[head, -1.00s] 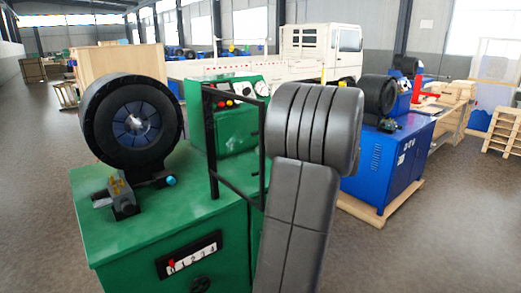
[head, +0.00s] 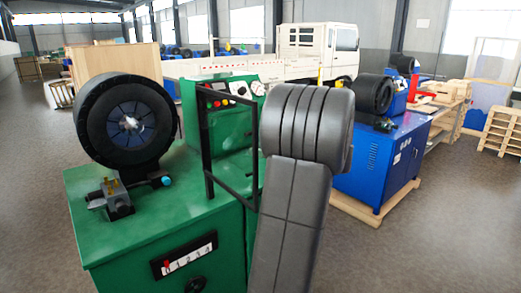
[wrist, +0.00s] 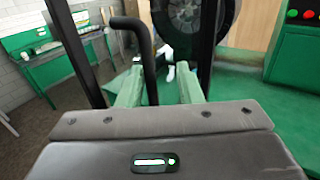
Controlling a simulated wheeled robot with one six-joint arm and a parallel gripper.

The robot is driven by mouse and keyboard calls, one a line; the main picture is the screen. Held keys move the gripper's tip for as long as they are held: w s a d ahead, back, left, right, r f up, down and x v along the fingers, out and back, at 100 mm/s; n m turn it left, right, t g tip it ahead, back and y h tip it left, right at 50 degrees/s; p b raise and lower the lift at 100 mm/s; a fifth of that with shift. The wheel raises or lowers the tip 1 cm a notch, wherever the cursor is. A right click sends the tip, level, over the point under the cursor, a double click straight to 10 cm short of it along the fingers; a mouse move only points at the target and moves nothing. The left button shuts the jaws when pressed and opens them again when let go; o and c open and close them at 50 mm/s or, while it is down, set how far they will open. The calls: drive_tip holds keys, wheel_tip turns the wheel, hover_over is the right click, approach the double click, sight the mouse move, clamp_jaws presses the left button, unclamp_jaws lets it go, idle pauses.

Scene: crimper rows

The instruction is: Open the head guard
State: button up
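The head guard (head: 206,150) is a black upright frame on the green crimper, standing to the right of the round black crimping head (head: 98,125). My grey arm covers part of the guard's right side. In the wrist view, dark guard bars (wrist: 207,45) stand left and right, with the crimping head (wrist: 222,12) beyond. A bent black handle (wrist: 147,55) comes down between the fingers of my gripper (wrist: 160,92), close to the left finger. The fingers are apart. I cannot tell whether the left finger touches the handle. My gripper is hidden in the head view.
The green cabinet (head: 130,222) carries a control panel (head: 228,92) behind the guard and a small grey fitting (head: 112,200) in front. A blue machine (head: 372,165) stands on a wooden pallet at right. Open floor lies at left and at lower right.

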drive_tip(key=b+v, duration=0.2)
drive_tip(key=v, duration=1.1)
drive_tip(key=shift+s+d+b, duration=0.2)
drive_tip(key=shift+d+b, duration=0.15)
drive_tip(key=shift+b, duration=0.05)
drive_tip(key=shift+a, duration=0.1)
drive_tip(key=p+x, duration=0.2)
drive_tip(key=x, duration=1.1)
drive_tip(key=shift+w+a+p, duration=0.15)
drive_tip(key=shift+a+p, duration=0.1)
drive_tip(key=shift+p, duration=0.15)
drive_tip(key=shift+a, duration=0.1)
drive_tip(key=shift+f, duration=0.15)
